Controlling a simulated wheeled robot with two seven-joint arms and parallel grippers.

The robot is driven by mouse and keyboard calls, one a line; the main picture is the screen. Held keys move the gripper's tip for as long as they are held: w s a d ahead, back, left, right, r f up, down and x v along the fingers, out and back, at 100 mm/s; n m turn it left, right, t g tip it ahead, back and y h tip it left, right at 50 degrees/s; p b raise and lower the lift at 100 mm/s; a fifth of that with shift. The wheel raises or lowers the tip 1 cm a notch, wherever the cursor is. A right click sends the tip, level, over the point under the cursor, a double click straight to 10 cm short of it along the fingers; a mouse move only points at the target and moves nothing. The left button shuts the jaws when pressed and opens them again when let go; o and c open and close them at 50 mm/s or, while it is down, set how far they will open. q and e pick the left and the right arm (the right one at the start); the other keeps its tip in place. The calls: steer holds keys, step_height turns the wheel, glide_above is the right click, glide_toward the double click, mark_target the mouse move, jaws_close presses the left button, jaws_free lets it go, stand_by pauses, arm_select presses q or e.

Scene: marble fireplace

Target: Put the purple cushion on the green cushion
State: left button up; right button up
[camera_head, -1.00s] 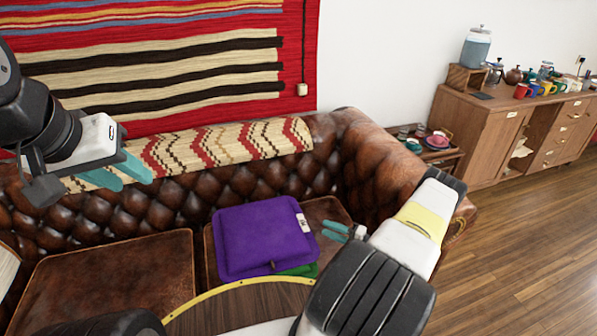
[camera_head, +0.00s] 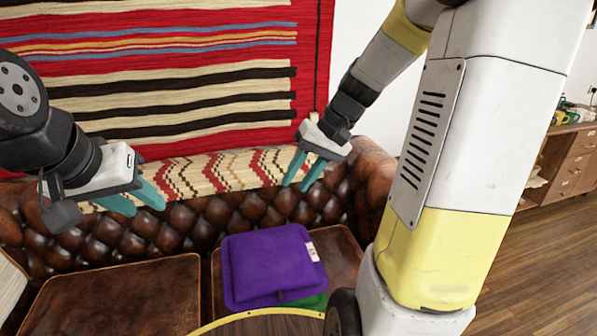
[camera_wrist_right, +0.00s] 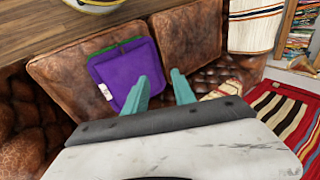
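The purple cushion (camera_head: 270,264) lies flat on the seat of the brown leather sofa. It rests on top of the green cushion (camera_head: 306,302), of which only an edge shows at its lower right. In the right wrist view, the purple cushion (camera_wrist_right: 122,72) covers most of the green cushion (camera_wrist_right: 103,50), whose edge shows along one side. My right gripper (camera_head: 302,184) is open and empty, above the sofa near its backrest, apart from the cushions. My left gripper (camera_head: 146,206) is open and empty in front of the backrest at the left.
The tufted sofa (camera_head: 110,300) has free seat room left of the cushions. A patterned throw (camera_head: 225,168) lies over the backrest, below a striped wall rug (camera_head: 160,90). A round wooden table (camera_head: 265,325) stands close in front. A wooden cabinet (camera_head: 565,165) is at the right.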

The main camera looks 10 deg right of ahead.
steer(key=s+r+t+h, duration=0.3)
steer(key=s+r, duration=0.4)
steer(key=s, duration=0.5)
steer(key=shift+s+a+r+n+t+h, duration=0.3)
steer(key=shift+n+t, duration=0.1)
steer(key=shift+t, duration=0.5)
